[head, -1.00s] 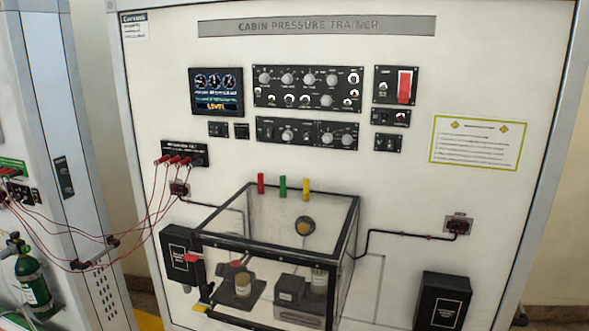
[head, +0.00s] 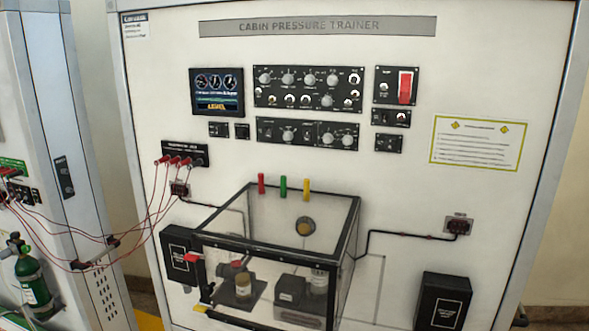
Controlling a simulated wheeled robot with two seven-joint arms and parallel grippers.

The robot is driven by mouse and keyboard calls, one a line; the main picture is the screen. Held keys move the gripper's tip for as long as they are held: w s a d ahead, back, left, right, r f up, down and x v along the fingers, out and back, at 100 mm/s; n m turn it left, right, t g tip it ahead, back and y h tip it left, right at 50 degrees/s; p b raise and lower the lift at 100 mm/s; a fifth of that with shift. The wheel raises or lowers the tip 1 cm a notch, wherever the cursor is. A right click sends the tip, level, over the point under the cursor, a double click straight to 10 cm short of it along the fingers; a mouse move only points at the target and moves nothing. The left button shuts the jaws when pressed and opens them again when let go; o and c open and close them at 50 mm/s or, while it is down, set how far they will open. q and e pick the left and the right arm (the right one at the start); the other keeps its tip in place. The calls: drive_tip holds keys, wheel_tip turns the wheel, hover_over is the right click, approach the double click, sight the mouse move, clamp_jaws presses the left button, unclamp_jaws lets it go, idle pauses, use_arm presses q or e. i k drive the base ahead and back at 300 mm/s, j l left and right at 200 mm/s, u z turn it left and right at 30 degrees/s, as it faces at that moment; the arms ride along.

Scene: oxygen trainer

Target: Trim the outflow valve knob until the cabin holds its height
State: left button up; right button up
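The cabin pressure trainer (head: 400,190) is an upright white panel. Its upper black control panel (head: 307,88) carries several grey round knobs and small toggle switches. A lower black panel (head: 307,134) has more knobs, one left of centre (head: 288,135) and two at the right (head: 336,140). The labels are too small to read, so I cannot tell which one is the outflow valve knob. A display (head: 217,92) left of the panels shows three round gauges and a yellow word that looks like LEVEL. Neither of my grippers is in view.
A clear box with a black frame (head: 355,225) juts out below the panels. Red leads (head: 152,213) run from a terminal block (head: 185,154) to the left cabinet. A red guarded switch (head: 405,87) is at the right. The space before the knobs is clear.

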sight(326, 101)
drive_tip(key=i+j, duration=0.35)
drive_tip(key=j, duration=0.15)
drive_tip(key=i+j, duration=0.35)
drive_tip(key=j, duration=0.15)
drive_tip(key=i+j+z, duration=0.1)
drive_tip(key=i+j, duration=0.25)
drive_tip(key=j, duration=0.1)
